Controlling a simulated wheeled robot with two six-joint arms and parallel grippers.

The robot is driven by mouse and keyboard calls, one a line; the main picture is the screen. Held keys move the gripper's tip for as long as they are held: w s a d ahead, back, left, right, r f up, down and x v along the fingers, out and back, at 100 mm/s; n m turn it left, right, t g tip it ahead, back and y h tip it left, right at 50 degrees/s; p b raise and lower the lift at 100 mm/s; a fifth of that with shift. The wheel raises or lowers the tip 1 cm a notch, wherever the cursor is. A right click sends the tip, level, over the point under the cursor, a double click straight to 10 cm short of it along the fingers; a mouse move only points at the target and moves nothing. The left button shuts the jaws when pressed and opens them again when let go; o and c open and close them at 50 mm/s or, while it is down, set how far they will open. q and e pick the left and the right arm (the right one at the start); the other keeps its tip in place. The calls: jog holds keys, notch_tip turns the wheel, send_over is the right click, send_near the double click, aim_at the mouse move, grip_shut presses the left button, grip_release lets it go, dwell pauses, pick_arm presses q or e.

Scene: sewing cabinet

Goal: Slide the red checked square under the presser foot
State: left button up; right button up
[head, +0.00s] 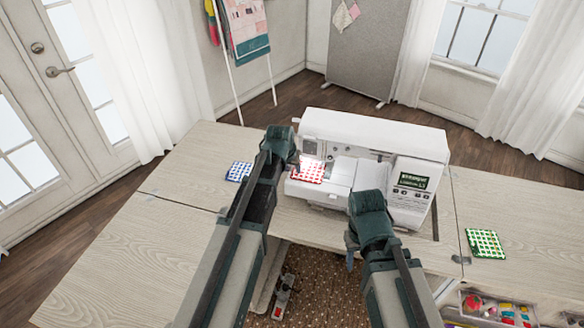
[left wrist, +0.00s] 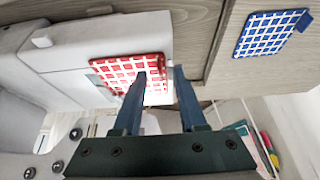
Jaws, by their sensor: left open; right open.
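The red checked square (head: 308,172) lies flat on the left end of the white sewing machine's (head: 345,130) bed, by the lit needle area. The presser foot is too small to make out. My left gripper (head: 293,160) is just left of the square, its tips largely hidden by its own body. In the left wrist view, the open fingers (left wrist: 161,74) reach over the square (left wrist: 115,73); one finger overlaps it and the other is near its edge. I cannot tell if they touch it. My right gripper (head: 352,245) is open and empty at the machine's front.
A blue checked square (head: 238,171) lies on the cabinet top to the left. A green checked square (head: 485,243) lies on the right leaf. An open drawer of coloured supplies (head: 492,305) is below it. The left table leaf (head: 120,245) is clear.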

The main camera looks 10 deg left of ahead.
pick_arm(q)
jog(key=p+v, duration=1.1)
jog(key=v, duration=0.2)
dwell(0.4)
